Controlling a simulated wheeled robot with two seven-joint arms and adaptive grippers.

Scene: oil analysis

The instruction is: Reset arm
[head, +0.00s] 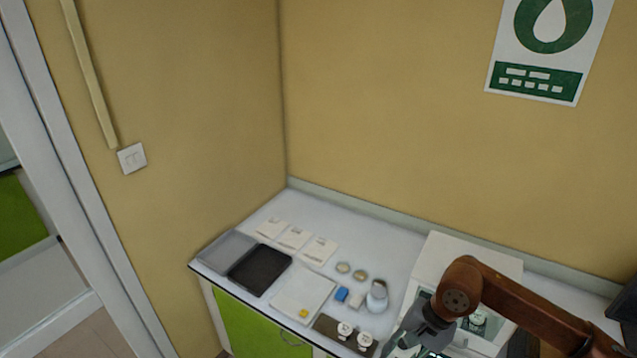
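My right arm reaches in from the right at the bottom of the head view. Its grey gripper (402,346) is at the bottom edge, in front of the white machine (440,250) and to the right of two small white-topped items. The picture's edge cuts off part of the gripper, and its fingers are too small and dark to tell open from shut. I cannot see anything held in it. My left gripper is not in view.
Walls close the back and left. The counter's back middle is bare.

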